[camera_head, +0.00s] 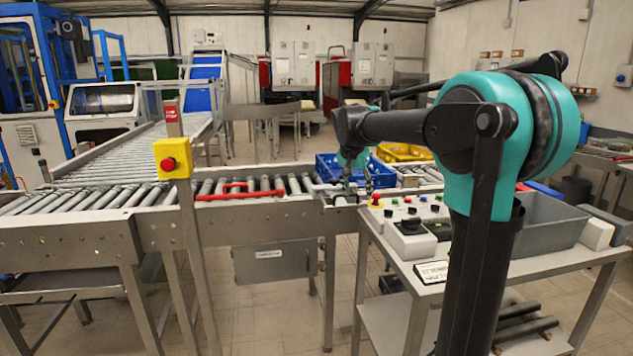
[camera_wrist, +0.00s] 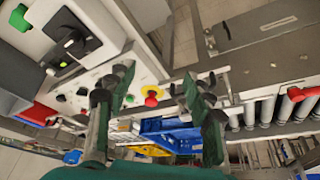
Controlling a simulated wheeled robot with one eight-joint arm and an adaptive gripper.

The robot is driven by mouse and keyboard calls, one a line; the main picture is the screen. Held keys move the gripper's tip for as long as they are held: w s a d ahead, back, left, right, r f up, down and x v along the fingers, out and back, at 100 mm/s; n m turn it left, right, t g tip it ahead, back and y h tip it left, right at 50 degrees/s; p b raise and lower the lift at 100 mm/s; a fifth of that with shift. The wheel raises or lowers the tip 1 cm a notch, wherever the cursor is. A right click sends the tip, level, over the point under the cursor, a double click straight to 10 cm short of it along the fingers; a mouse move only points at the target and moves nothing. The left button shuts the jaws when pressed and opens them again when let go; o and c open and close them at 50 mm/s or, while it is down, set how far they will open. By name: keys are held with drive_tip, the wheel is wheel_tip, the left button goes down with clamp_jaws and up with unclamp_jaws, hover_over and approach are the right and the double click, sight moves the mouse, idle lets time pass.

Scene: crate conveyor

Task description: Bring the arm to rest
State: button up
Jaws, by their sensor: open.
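My gripper (camera_head: 358,184) hangs at the end of my dark and teal arm, near the right end of the roller conveyor (camera_head: 110,198), in front of the blue crate (camera_head: 327,168). In the wrist view, the two fingers of my gripper (camera_wrist: 156,80) stand apart with nothing between them. The control panel with a red button on a yellow disc (camera_wrist: 151,101) shows behind the fingers. I cannot tell how far the fingertips are from the panel or the conveyor edge.
A table with the control panel (camera_head: 408,226) and a grey bin (camera_head: 540,218) stands around my arm at the right. A yellow crate (camera_head: 404,152) is behind the blue one. A yellow stop box (camera_head: 172,158) on a post and a red bar (camera_head: 240,195) are at the conveyor's front.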

drive_tip(key=s+d+f+n+y, duration=0.1)
drive_tip(key=s+d+f+n, duration=0.2)
drive_tip(key=s+f, duration=1)
drive_tip(key=s+d+f+n+y, duration=0.1)
drive_tip(key=s+d+f+n, duration=0.2)
drive_tip(key=s+f, duration=1)
drive_tip(key=s, duration=0.5)
drive_tip(key=shift+s+d, duration=0.15)
drive_tip(key=shift+s, duration=0.25)
drive_tip(key=shift+o, duration=0.6)
